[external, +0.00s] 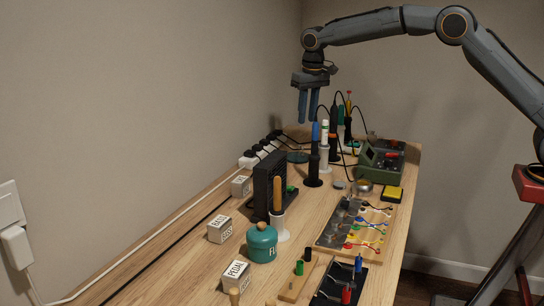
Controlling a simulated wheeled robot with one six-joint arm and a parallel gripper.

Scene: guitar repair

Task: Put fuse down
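My gripper (308,120) hangs from the arm with its two blue fingers pointing down, above the far part of the workbench. A narrow gap shows between the fingers. I cannot tell whether a small fuse is between them. I cannot make out a fuse anywhere on the wooden workbench (190,268). Below the gripper stand a dark holder with a blue-topped tool (313,160) and a white holder with a green-banded tool (325,150); the fingertips look apart from both.
A green device (380,162) stands at the far right. Nearer are a board with coloured leads (366,228), a black upright unit (269,180), a teal pot (262,243) and several labelled boxes (220,229). A power strip (262,150) lies along the wall. The bench's left front is mostly clear.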

